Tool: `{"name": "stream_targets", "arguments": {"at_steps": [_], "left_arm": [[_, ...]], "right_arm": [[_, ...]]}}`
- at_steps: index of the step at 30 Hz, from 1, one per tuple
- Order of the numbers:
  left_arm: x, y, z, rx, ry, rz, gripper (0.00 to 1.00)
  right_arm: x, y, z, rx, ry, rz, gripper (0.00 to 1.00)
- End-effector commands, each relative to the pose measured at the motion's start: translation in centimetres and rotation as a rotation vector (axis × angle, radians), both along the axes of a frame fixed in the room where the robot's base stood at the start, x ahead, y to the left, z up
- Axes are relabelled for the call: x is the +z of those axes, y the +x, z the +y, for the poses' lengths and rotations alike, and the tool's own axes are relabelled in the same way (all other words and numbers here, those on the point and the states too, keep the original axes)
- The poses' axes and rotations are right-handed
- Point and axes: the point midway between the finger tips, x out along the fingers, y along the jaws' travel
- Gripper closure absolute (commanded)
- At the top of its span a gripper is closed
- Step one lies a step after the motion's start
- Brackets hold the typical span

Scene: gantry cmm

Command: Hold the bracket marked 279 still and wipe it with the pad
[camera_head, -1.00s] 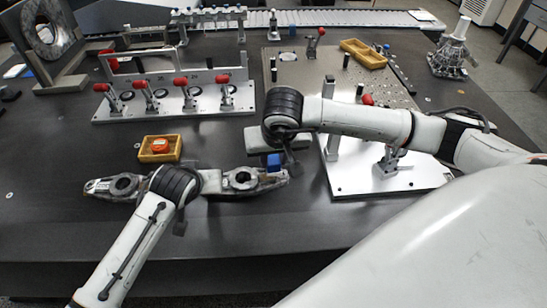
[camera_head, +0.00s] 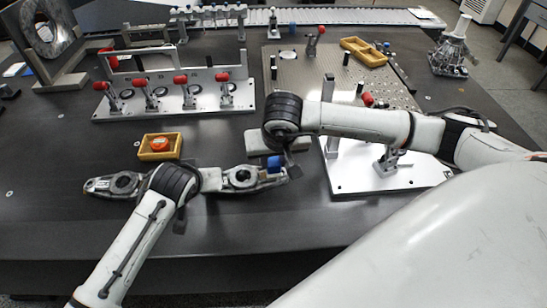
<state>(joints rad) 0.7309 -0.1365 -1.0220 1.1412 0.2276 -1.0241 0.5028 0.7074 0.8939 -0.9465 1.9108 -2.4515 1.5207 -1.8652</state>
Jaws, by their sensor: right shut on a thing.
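A long grey metal bracket (camera_head: 215,180) with a round ring near each end lies flat on the dark table at the front; I cannot read a number on it. My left gripper (camera_head: 180,221) is over the bracket's middle, and its wrist hides that part and most of the fingers, so I cannot tell whether it grips. My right gripper (camera_head: 291,169) is at the bracket's right end, shut on a small blue pad (camera_head: 275,163). The pad is at the top of that end, touching or very close to it.
A yellow tray (camera_head: 146,155) with an orange-red item stands behind the bracket. A light grey block (camera_head: 252,143) lies behind the right end, partly under my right wrist. A clamp fixture (camera_head: 176,106) and a pale perforated plate (camera_head: 345,178) stand farther back. The table front is clear.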

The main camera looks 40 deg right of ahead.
Motion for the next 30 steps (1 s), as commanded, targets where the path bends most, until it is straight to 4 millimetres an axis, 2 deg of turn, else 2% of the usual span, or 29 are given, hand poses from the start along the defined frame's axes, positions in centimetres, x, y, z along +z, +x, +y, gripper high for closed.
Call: {"name": "stream_targets", "arguments": {"at_steps": [1, 30], "left_arm": [[-0.7, -0.3, 0.3, 0.003, 0.009, 0.012, 1.00], [-0.9, -0.4, 0.4, 0.003, 0.011, 0.017, 1.00]], "right_arm": [[-0.2, 0.0, 0.0, 0.000, 0.000, 0.000, 0.90], [-1.8, 0.0, 0.0, 0.000, 0.001, 0.000, 0.90]]}}
